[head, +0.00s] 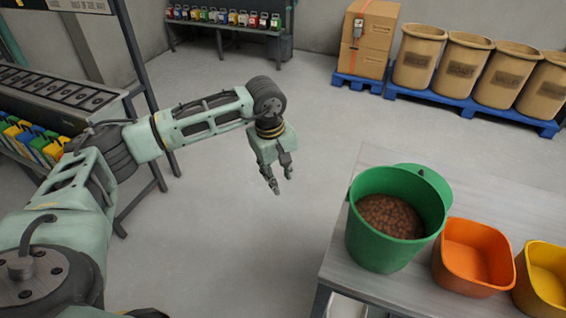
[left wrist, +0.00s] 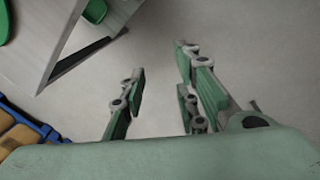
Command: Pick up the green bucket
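The green bucket (head: 385,250) stands upright on the table at the right of the head view, filled with brown pellets, with a green tab at its back rim. My left gripper (head: 281,184) hangs fingers down over the open floor, left of the table and apart from the bucket. In the left wrist view its fingers (left wrist: 160,105) are spread with only floor between them. A green curved piece at the top left corner of the wrist view may be the bucket. My right gripper is in neither view.
An orange bin (head: 473,262) and a yellow bin (head: 545,280) stand right of the bucket on the grey table (head: 345,262). Barrels and boxes on blue pallets (head: 465,108) stand at the back. A rack (head: 60,95) is at left. Floor between is clear.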

